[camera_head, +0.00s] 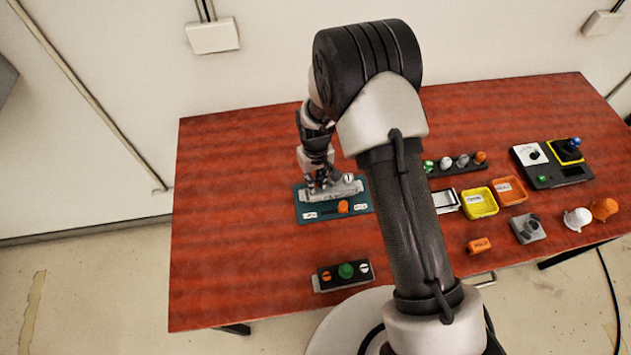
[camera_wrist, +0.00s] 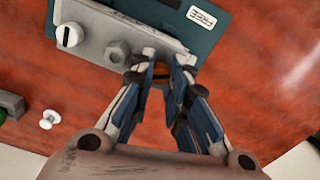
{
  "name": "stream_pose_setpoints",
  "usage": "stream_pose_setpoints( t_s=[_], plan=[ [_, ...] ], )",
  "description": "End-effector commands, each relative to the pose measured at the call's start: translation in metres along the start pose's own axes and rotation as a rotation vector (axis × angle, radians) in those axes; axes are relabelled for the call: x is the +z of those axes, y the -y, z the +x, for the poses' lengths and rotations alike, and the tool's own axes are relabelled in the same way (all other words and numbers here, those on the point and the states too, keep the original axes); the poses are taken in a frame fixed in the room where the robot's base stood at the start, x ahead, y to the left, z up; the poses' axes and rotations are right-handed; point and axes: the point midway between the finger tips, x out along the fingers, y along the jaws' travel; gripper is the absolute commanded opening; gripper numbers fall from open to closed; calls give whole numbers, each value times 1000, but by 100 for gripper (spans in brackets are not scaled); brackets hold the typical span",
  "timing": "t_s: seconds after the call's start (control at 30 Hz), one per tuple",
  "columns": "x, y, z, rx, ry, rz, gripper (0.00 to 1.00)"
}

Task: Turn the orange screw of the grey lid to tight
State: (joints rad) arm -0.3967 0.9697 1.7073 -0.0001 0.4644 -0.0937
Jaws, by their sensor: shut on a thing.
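A grey lid (camera_head: 345,188) lies along the back of a teal board (camera_head: 306,213) on the table; it also shows in the wrist view (camera_wrist: 92,42). My gripper (camera_head: 319,187) is over the lid's left part in the head view. In the wrist view my gripper (camera_wrist: 160,76) has its fingers shut on the sides of the orange screw (camera_wrist: 160,70), whose dark slot shows between the fingertips. Along the lid beside it are a grey hex nut (camera_wrist: 117,50) and a white slotted screw (camera_wrist: 68,36). The fingers hide most of the orange screw.
The board's front bears an orange knob (camera_head: 343,207) between white labels. A control box (camera_head: 342,276) with orange, green and white knobs stands nearer the front edge. To the right are a yellow tray (camera_head: 480,203), an orange tray (camera_head: 510,191) and loose parts. The table's left is clear.

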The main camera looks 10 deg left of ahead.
Motion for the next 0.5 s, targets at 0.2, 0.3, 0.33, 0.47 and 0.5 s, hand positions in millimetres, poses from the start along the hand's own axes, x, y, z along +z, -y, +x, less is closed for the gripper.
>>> stream_pose_setpoints(
  t_s=[0.2, 0.3, 0.33, 0.47, 0.5],
  plan=[
    [0, 0, 1, 0, 0, 190, 0],
    [0, 0, 1, 0, 1, 267, 0],
    [0, 0, 1, 0, 1, 287, 0],
    [0, 0, 0, 0, 0, 366, 0],
    [0, 0, 0, 0, -1, 385, 0]
  ],
)
